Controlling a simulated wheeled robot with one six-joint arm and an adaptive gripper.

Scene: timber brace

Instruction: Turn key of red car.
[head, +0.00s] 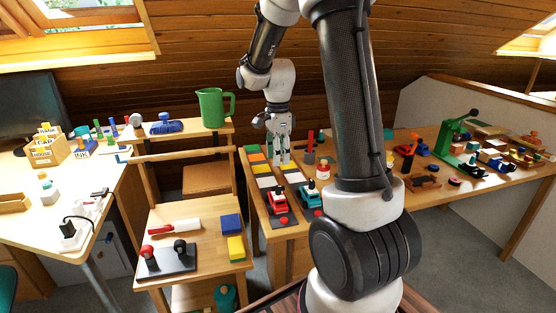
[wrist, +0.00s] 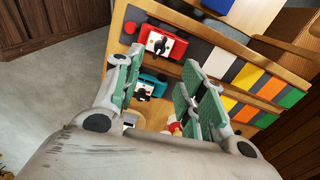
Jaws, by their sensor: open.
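The red car (head: 278,205) stands on the dark strip at the near end of the table. In the wrist view the red car (wrist: 150,37) lies at the top, with a black key-like part (wrist: 159,46) on its top. A teal car (head: 309,201) stands beside it; it also shows in the wrist view (wrist: 158,77), between my fingers. My gripper (head: 281,158) is open and empty, pointing down above the table, farther back than the red car. In the wrist view my gripper's green-padded fingers (wrist: 162,78) are spread wide. The key's exact turn is too small to tell.
Coloured tiles (head: 256,158) line the strip behind the cars. A red button (head: 284,221) sits in front of the red car. A red-handled post (head: 310,145) stands right of my gripper. A green pitcher (head: 212,108) stands on the shelf at left.

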